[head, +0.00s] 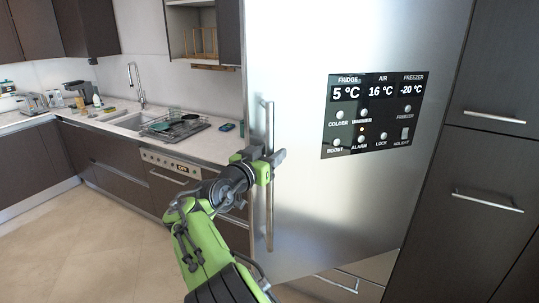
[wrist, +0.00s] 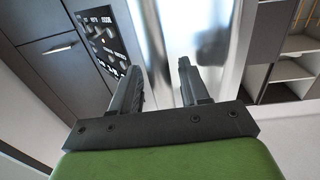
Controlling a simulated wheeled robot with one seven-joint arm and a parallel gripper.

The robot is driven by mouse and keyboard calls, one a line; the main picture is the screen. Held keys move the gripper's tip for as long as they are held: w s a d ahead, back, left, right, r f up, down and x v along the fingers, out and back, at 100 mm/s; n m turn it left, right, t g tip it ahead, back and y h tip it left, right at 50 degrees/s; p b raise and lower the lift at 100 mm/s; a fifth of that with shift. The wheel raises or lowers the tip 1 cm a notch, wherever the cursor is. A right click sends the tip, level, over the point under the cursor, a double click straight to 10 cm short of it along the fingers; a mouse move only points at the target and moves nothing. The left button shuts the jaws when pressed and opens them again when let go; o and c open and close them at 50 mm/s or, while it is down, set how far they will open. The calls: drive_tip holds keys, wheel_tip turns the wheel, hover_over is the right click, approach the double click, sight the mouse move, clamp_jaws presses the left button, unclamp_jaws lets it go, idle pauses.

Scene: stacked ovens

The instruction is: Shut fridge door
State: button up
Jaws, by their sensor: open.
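The fridge door (head: 345,200) is a tall brushed-steel panel with a black control display (head: 374,110) on its right part. Its long vertical bar handle (head: 269,215) runs near the door's left edge. My gripper (head: 277,156) is at the handle's middle height, overlapping it in the head view. In the wrist view my gripper (wrist: 160,66) has its two fingers apart, pointing at the steel surface (wrist: 190,28). I cannot tell whether the handle lies between the fingers or touches one.
A steel drawer with a bar handle (head: 337,284) is below the door. Dark cabinets with handles (head: 494,117) stand to the right. A counter (head: 215,149) with a sink and dish rack (head: 176,125) is to the left. The tiled floor (head: 90,245) at left is clear.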

drive_tip(key=b+v, duration=0.1)
drive_tip(key=v, duration=1.5)
drive_tip(key=shift+b, duration=0.4)
drive_tip(key=s+d+f+n+g+y, duration=0.1)
drive_tip(key=s+d+f+g+y, duration=0.15)
drive_tip(key=d, duration=0.85)
drive_tip(key=s+d+f+n+g+y, duration=0.1)
drive_tip(key=d+f+g+y, duration=0.25)
drive_tip(key=d, duration=0.75)
drive_tip(key=s+f+n+g+y, duration=0.1)
drive_tip(key=s+f, duration=0.3)
drive_tip(key=s, duration=0.8)
drive_tip(key=s+f+n+g+y, duration=0.2)
drive_tip(key=s+f+n+y, duration=0.1)
drive_tip(key=s, duration=1)
drive_tip(key=shift+a+f+n, duration=0.3)
drive_tip(key=shift+f+n, duration=0.1)
drive_tip(key=shift+f, duration=0.2)
